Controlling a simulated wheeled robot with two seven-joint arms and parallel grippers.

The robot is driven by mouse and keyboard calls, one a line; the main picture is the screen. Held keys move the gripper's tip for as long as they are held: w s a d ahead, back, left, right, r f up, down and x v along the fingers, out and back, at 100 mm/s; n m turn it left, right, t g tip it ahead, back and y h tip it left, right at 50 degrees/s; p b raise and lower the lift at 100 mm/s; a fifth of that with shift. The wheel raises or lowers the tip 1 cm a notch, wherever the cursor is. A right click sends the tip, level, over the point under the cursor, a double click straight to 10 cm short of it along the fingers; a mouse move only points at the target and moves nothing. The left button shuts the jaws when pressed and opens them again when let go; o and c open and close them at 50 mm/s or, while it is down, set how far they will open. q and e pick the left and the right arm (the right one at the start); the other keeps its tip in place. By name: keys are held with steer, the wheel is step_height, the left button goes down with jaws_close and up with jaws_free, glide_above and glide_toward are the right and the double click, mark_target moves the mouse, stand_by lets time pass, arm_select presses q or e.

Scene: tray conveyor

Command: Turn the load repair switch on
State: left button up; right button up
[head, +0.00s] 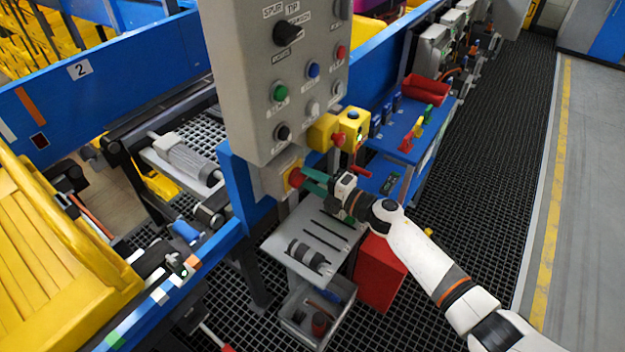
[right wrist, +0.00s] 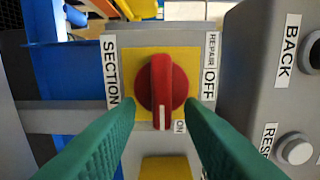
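The load repair switch is a red rotary knob (right wrist: 162,82) on a yellow plate (right wrist: 146,57), labelled SECTION, REPAIR, OFF and ON in the right wrist view. Its raised handle stands upright in that picture, with the white mark at the lower end, near the ON label. In the head view the red knob (head: 296,178) sits on a small grey box below the large control panel. My right gripper (right wrist: 160,110) is open, its green fingers on either side of the handle with gaps visible; contact cannot be told. It also shows in the head view (head: 311,182). My left gripper is out of view.
The grey control panel (head: 235,75) with several buttons hangs just above the switch. Yellow boxes (head: 354,122) with red buttons are close behind my gripper. A grey slotted shelf (head: 290,240) and a red bin (head: 380,273) are below. The dark grated floor at right is open.

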steer(key=b+v, duration=0.2)
steer(key=v, duration=1)
steer(key=shift+b, duration=0.35)
steer(key=shift+f, duration=0.1)
